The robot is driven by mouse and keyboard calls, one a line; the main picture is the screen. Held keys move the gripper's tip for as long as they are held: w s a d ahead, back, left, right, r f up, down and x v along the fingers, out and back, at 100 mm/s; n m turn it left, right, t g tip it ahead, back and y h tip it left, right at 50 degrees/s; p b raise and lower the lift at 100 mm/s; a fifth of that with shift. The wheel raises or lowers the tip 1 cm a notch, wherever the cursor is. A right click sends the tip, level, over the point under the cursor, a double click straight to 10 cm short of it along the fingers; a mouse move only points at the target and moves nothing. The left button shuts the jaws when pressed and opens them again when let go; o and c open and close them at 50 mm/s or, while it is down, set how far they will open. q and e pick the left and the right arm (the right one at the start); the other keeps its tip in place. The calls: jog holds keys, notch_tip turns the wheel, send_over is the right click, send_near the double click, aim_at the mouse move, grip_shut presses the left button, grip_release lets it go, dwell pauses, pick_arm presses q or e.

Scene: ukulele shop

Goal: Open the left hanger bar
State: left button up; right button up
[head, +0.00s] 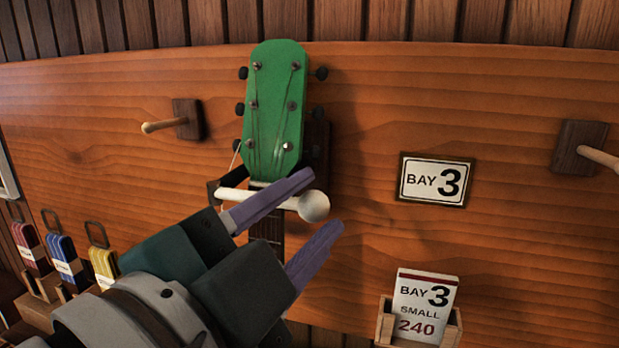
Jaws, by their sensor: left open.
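A green ukulele headstock (274,110) hangs upright on a dark wall hanger. The white hanger bar (232,195) runs across the front of the neck, just below the headstock, and ends in a round knob (314,207) at the right. My left gripper (320,204) is open, with one purple finger above the bar's knob end and the other below it. The upper finger covers part of the bar. I cannot tell whether either finger touches it. The rest of the ukulele is hidden behind my gripper. My right gripper is not in view.
Wooden pegs (162,126) and (598,157) stick out from the board on both sides. A BAY 3 plaque (436,181) is at the right, above a card holder (447,331). Red, blue and yellow tags (104,264) stand at the lower left.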

pick_arm(q)
jog(key=x, duration=0.4)
jog(key=shift+w+d+p, duration=0.15)
jog(key=shift+w+p, duration=0.15)
grip_shut()
dwell(1.2)
